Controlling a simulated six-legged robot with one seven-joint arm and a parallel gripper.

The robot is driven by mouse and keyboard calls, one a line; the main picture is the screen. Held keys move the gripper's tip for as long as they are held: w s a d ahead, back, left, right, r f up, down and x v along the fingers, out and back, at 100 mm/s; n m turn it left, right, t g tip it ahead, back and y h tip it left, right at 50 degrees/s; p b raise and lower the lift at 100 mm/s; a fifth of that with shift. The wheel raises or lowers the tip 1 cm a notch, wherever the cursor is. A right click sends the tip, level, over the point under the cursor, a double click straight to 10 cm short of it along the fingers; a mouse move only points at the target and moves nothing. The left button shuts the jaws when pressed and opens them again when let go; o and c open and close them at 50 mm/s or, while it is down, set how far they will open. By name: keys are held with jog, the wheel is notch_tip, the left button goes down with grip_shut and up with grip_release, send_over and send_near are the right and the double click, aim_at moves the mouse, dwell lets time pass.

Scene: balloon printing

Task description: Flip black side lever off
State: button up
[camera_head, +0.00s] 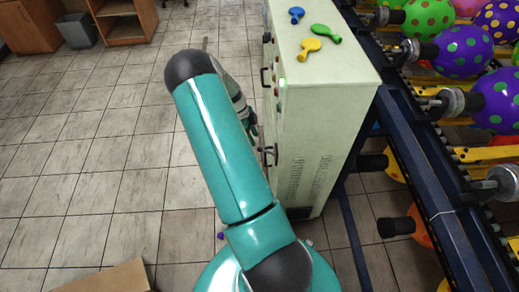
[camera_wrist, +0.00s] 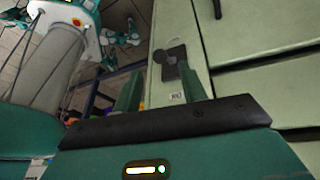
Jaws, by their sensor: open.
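The black side lever (camera_wrist: 171,57) is on the pale green cabinet face in the wrist view, just beyond my fingertips. It has a dark rounded base with a short part extending downward. My gripper (camera_wrist: 160,78) is open, with its two teal fingers apart and the lever roughly between them in the picture. I cannot tell whether a finger touches it. The cabinet (camera_head: 327,112) stands right of my arm in the head view. There my gripper (camera_head: 247,117) is partly hidden behind my arm, close to the cabinet's left face, and the lever cannot be made out.
A black handle (camera_head: 263,77) juts from the cabinet's left face. A balloon-carrying rack (camera_head: 430,165) runs along the right. The tiled floor (camera_head: 95,160) at left is mostly clear.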

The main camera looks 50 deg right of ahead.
aim_at(259, 148)
jog(key=x, duration=0.7)
jog(key=shift+s+f, duration=0.2)
jog(key=shift+f, duration=0.1)
grip_shut()
